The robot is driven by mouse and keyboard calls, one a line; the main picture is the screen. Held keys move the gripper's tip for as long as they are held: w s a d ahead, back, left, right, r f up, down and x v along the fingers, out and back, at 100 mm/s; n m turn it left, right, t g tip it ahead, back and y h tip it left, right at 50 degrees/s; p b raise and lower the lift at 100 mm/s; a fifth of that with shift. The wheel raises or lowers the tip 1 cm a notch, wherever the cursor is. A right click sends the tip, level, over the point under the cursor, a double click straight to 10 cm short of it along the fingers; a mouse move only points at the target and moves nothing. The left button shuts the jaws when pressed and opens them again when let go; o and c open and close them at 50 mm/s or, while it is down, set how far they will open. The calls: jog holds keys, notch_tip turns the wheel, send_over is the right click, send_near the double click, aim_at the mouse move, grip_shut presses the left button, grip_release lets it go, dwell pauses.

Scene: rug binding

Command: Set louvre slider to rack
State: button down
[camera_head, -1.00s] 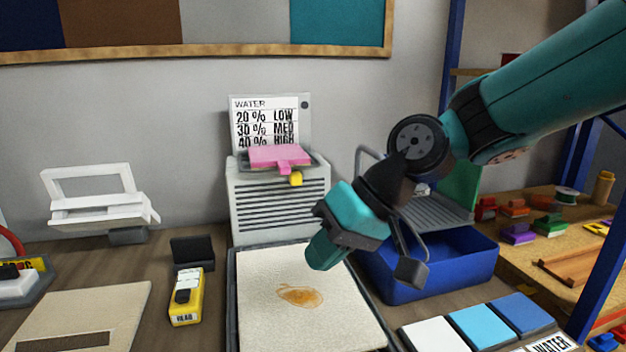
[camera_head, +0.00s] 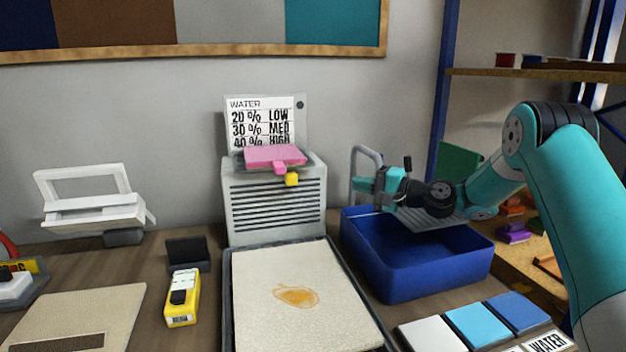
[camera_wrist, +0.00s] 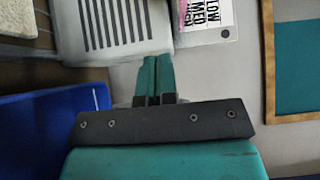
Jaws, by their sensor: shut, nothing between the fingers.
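A grey louvred unit (camera_head: 275,205) with dark slots stands against the back wall. A small yellow knob (camera_head: 292,180) sits near its top, likely the louvre slider; no position marks are readable beside it. My gripper (camera_head: 361,184) is shut and empty. It is to the right of the unit, above the back of the blue bin, and apart from the knob. In the wrist view, the closed teal fingers (camera_wrist: 157,72) point towards the wall, with the louvred unit (camera_wrist: 112,25) at upper left. The knob does not show there.
A pink block (camera_head: 273,156) lies on top of the unit below a WATER chart (camera_head: 262,122). The blue bin (camera_head: 400,277), with a metal tap behind, stands right. A stained beige carpet piece (camera_head: 298,315) lies in front. A yellow meter (camera_head: 182,298) is left.

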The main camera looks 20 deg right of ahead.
aim_at(297, 176)
jog(key=shift+s+a+p+x, duration=0.35)
jog(key=shift+p+x, duration=0.4)
jog(key=shift+x, duration=1.4)
jog(key=shift+s+a+p+x, duration=0.35)
jog(key=shift+p+x, duration=0.45)
jog(key=shift+x, duration=1.35)
jog(key=shift+s+a+p+x, duration=0.35)
jog(key=shift+p+x, duration=0.4)
jog(key=shift+x, duration=1.4)
